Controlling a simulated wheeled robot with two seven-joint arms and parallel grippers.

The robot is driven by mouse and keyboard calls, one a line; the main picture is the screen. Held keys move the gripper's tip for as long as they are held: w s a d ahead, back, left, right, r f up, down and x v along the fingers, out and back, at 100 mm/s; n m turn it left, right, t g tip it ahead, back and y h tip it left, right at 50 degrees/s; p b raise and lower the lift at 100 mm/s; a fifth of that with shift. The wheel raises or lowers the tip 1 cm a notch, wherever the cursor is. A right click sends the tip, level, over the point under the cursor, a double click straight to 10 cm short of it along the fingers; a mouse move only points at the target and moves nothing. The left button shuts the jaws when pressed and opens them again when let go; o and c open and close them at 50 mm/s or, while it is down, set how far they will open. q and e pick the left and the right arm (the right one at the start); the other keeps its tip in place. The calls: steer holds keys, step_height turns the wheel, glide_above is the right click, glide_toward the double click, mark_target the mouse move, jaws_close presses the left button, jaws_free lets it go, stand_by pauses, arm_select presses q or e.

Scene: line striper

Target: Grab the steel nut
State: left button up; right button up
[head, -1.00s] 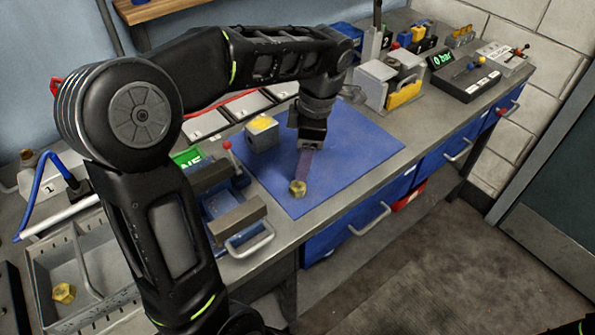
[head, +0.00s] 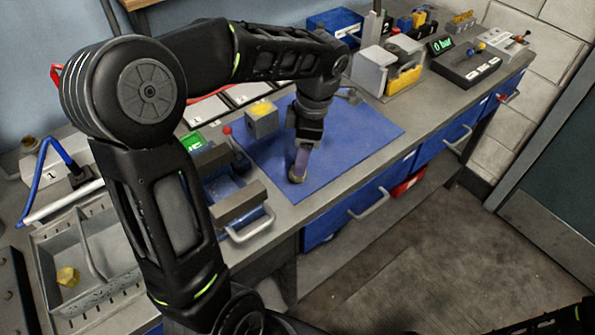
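A small brass-coloured nut (head: 296,178) sits on the blue mat (head: 360,150), near its front-left side. It looks yellowish rather than plain steel. My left gripper (head: 299,173) points down at this nut, and its fingertips overlap the nut's upper part. The fingers are seen edge-on, so their gap and any grip on the nut are hidden. Another yellowish nut (head: 67,276) lies in the grey divided tray (head: 100,292) at the lower left. My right gripper is out of view; only a dark bit of arm shows at the bottom right.
A vise (head: 236,203) stands left of the mat. A grey block with a yellow top (head: 262,118) sits at the mat's back-left. A grey-and-yellow fixture (head: 402,80) and a control box (head: 478,67) stand at the back right. The mat's right part is clear.

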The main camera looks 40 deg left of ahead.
arm_select(q)
steer(key=f, duration=0.2)
steer(key=f+p, duration=0.1)
steer(key=f, duration=0.1)
steer(key=shift+s+a+f, duration=0.2)
steer(key=shift+c, duration=0.5)
jaws_close()
stand_by(0.3)
